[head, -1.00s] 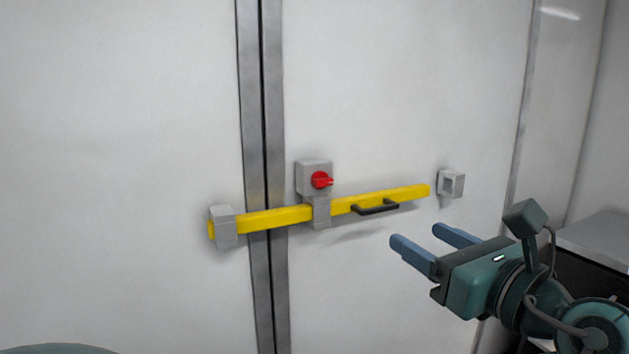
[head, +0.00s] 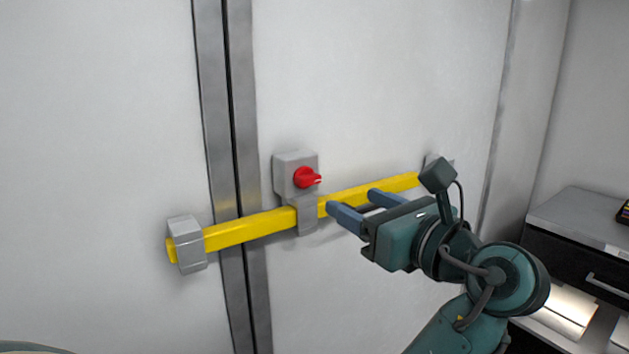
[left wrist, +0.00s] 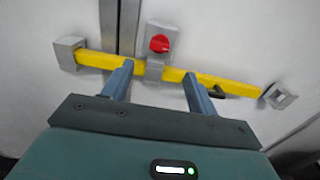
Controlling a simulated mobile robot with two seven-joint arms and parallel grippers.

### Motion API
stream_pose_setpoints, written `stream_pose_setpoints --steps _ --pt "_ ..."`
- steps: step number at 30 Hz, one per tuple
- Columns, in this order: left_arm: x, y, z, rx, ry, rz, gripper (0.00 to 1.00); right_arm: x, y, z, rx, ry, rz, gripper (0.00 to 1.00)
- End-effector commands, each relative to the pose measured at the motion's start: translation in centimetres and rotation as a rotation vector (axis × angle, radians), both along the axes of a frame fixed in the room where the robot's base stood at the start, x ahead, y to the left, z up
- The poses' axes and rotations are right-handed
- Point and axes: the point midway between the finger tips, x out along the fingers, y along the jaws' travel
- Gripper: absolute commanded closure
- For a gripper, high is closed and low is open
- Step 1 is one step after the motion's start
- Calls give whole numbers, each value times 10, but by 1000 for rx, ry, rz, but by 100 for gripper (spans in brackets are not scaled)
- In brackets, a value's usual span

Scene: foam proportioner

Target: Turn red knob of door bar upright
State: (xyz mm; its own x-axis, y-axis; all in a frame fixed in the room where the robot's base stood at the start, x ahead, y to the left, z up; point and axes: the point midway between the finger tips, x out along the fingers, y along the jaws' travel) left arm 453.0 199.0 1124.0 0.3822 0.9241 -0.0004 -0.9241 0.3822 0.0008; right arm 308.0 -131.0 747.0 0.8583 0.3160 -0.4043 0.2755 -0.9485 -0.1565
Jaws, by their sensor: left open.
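The red knob (head: 305,178) sits on a grey box (head: 287,172) on the door, its grip pointing right, roughly level. It also shows in the left wrist view (left wrist: 159,43). The yellow door bar (head: 245,229) runs below it through grey brackets, across the door seam. My left gripper (head: 355,202) is open and empty, below and right of the knob, in front of the bar. In the left wrist view its fingertips (left wrist: 158,72) are spread either side of the middle bracket, with the knob beyond them. I cannot tell whether they touch the bar. My right gripper is not in view.
A grey end bracket (head: 188,244) holds the bar's left end. The bar's black handle (left wrist: 213,92) is mostly hidden by my gripper in the head view. A grey catch (left wrist: 280,96) is at the bar's right end. A dark drawer cabinet (head: 580,262) stands at right.

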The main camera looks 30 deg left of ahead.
Motion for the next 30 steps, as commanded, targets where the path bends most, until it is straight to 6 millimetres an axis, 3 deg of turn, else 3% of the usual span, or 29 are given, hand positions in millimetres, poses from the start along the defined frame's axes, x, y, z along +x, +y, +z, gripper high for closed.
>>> stream_pose_setpoints --steps 9,15,28,30 --pt "25 63 0 3 -1 4 42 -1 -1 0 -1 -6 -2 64" --pt "36 89 0 2 0 2 42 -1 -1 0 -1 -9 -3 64" --pt "41 100 1 1 0 0 42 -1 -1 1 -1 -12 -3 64" --pt "41 100 0 1 0 0 46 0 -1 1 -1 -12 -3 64"
